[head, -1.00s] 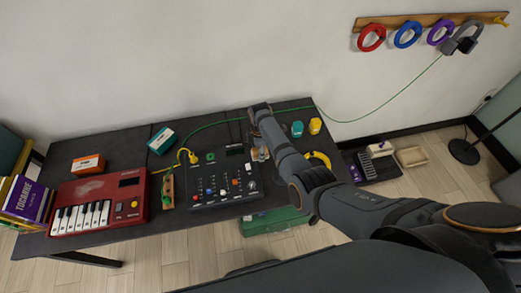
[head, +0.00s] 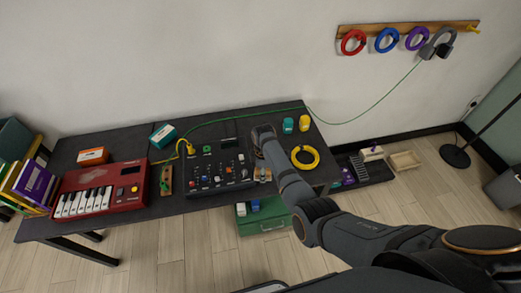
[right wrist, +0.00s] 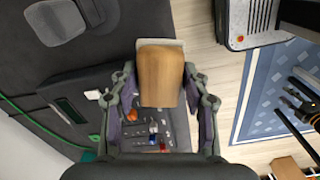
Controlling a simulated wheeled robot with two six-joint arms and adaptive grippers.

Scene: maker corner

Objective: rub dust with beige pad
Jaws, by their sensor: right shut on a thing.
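My right gripper (right wrist: 160,92) is shut on a beige, wood-coloured pad (right wrist: 160,76). In the right wrist view the pad sits between the fingers, over the edge of the dark mixer (right wrist: 155,131). In the head view my right gripper (head: 262,174) is at the right end of the mixer (head: 205,168), and my arm hides much of it. Whether the pad touches anything is unclear. I cannot clearly make out dust now; the red keyboard (head: 128,172) at the left of the table showed a pale smudge earlier. My left gripper is not in view.
On the dark table (head: 120,148) are an orange box (head: 93,156), a teal box (head: 163,136), a yellow ring (head: 305,168) and teal and yellow items at the right. A green cable (head: 225,118) runs along the back. A green case (head: 262,222) stands on the floor.

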